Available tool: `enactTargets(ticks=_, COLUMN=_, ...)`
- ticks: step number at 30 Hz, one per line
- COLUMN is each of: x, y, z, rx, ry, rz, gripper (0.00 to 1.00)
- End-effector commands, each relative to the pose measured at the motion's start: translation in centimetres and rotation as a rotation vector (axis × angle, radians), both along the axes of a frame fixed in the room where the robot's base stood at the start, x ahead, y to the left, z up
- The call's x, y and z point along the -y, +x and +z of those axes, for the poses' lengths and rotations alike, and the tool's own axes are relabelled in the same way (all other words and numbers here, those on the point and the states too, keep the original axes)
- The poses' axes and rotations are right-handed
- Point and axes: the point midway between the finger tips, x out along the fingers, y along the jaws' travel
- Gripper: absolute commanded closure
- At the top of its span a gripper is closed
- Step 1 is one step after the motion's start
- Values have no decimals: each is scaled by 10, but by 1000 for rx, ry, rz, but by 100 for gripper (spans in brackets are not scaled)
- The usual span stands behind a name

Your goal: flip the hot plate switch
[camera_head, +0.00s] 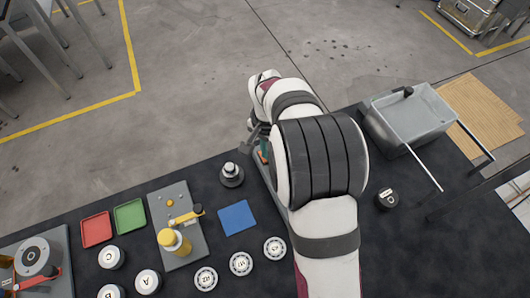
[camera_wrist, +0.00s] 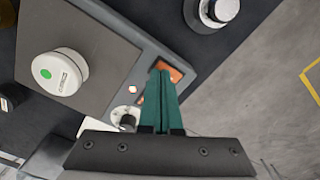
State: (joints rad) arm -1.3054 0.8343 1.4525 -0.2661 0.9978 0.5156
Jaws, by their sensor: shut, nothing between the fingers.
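In the wrist view, the hot plate (camera_wrist: 150,43) is a grey body with a brown-grey square top. An orange switch (camera_wrist: 175,73) sits on its edge panel, partly hidden by my fingers. My gripper (camera_wrist: 161,70) has its teal fingers shut, with the tips at the switch; I cannot tell whether they touch it. In the head view, my arm covers most of the hot plate, and only a grey edge (camera_head: 269,177) shows.
A white round piece with a green dot (camera_wrist: 60,72) stands on the hot plate's top. A dark cylinder with a silver top (camera_head: 231,175) stands left of my arm. A grey bin (camera_head: 410,118) is at the right. A blue pad (camera_head: 236,218) lies at the left.

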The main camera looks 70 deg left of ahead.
Motion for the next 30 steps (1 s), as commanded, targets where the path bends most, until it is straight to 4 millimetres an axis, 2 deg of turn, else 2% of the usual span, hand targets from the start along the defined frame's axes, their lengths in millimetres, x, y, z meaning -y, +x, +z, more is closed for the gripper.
enactTargets(ticks=17, x=0, y=0, z=-6, rx=0, ry=0, rz=0, gripper=100)
enactTargets(ticks=30, x=0, y=0, z=43, rx=-1, ry=1, rz=-1, gripper=100)
